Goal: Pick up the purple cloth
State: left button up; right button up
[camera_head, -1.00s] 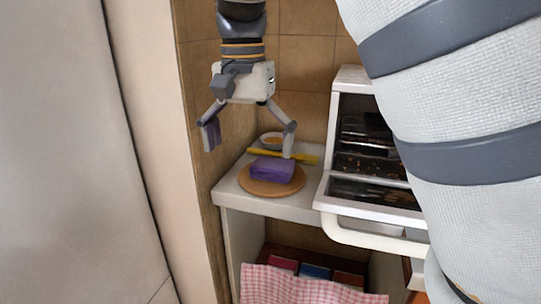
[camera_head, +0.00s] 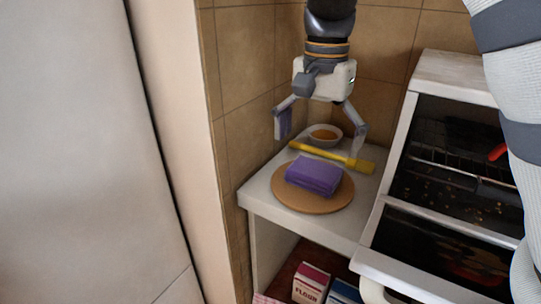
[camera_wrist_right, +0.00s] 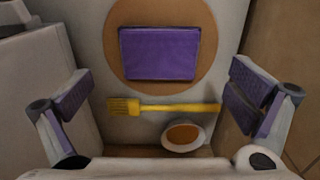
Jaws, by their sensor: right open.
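The purple cloth (camera_head: 314,175) is folded into a flat block. It lies on a round wooden board (camera_head: 310,205) on the white counter, and it also shows in the right wrist view (camera_wrist_right: 159,53). My right gripper (camera_head: 320,138) is wide open and empty, pointing down above the back of the counter, behind and above the cloth. In the wrist view its two fingers (camera_wrist_right: 157,98) stand far apart, with the cloth beyond them near the top of the picture. My left gripper is not in view.
A yellow brush (camera_head: 333,157) lies behind the board, under the right gripper. A small bowl (camera_head: 325,136) with orange contents stands behind it. An oven with its door open (camera_head: 440,235) is on the right. A tiled wall closes the left and back.

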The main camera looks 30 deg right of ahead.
aim_at(316, 167)
jog(key=f, duration=0.6)
jog(key=shift+w+d, duration=0.2)
jog(key=shift+d, duration=0.2)
jog(key=shift+r, duration=0.1)
jog(key=c, duration=1.1)
